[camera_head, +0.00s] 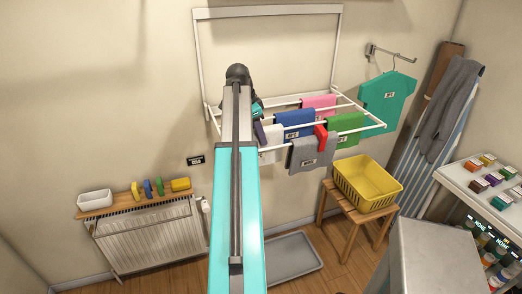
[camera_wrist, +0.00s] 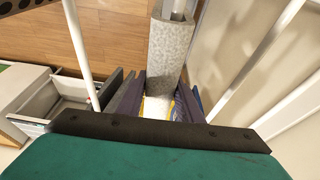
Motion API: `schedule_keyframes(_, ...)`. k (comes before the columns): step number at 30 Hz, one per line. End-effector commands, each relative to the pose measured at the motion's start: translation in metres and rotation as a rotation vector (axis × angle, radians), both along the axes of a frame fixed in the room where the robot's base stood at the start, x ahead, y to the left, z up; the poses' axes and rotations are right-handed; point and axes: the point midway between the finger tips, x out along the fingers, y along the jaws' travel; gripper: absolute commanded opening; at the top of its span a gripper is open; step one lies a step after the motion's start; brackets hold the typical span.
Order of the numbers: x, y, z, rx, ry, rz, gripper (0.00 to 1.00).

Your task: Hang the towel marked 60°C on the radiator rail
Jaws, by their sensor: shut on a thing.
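My gripper (camera_head: 257,112) is at the left end of the rack, largely behind my arm. It is shut on cloth, but I cannot tell clearly which towel. In the wrist view, dark purple sides flank a white patch (camera_wrist: 158,108). The radiator (camera_head: 150,240) with its rail is at lower left.
A wooden shelf (camera_head: 110,208) above the radiator holds a white tub (camera_head: 95,200) and sponges. A grey tray (camera_head: 292,262) lies on the floor. A yellow basket (camera_head: 370,182) sits on a stool. White rack bars surround the gripper.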

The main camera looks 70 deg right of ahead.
Motion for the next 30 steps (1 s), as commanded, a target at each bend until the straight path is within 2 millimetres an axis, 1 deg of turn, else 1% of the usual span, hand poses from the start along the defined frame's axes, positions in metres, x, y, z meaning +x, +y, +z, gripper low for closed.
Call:
schedule_keyframes(1,0.0,0.0,0.006,0.0,0.0,0.0,0.1)
schedule_keyframes(3,0.0,0.0,0.011,0.0,0.0,0.0,0.1)
schedule_keyframes(30,-0.001,-0.001,0.069,0.0,0.0,-0.001,0.1)
